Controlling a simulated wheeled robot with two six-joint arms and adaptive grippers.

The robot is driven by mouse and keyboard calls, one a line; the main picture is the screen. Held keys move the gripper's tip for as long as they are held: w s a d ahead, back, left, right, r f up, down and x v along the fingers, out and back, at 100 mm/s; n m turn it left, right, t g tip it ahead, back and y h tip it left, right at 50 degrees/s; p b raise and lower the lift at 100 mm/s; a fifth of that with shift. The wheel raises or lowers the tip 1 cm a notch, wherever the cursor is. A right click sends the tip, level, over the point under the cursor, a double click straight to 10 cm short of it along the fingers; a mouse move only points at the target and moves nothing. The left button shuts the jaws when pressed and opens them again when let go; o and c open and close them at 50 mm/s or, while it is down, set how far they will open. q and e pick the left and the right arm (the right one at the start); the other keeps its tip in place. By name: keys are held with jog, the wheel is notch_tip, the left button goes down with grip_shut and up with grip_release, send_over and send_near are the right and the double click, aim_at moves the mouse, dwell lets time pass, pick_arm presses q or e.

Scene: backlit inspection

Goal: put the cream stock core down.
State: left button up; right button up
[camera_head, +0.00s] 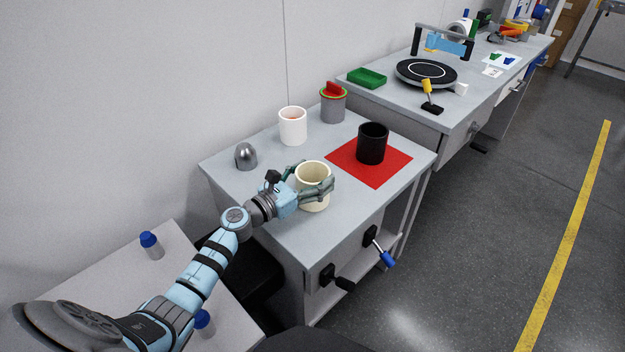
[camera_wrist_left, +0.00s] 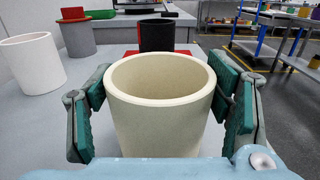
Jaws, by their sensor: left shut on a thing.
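The cream stock core (camera_head: 313,173) is a hollow, open-topped cylinder over the front part of the grey table (camera_head: 290,231). It stands upright in the left wrist view (camera_wrist_left: 160,110). My left gripper (camera_head: 317,187) is shut around it, with a finger on each side. Its green-padded fingers flank the core in the wrist view (camera_wrist_left: 160,108). Whether the core's bottom touches the table cannot be told. My right gripper is not in view.
A black cylinder (camera_head: 372,145) stands on a red mat (camera_head: 349,167) right of the core. A white cylinder (camera_head: 292,127), a grey container with a red top (camera_head: 333,106) and a grey dome (camera_head: 245,157) stand farther back. The table's front right is clear.

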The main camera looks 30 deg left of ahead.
pick_arm(q)
jog(key=shift+f, duration=0.1)
jog(key=o, duration=1.2)
jog(key=shift+o, duration=0.2)
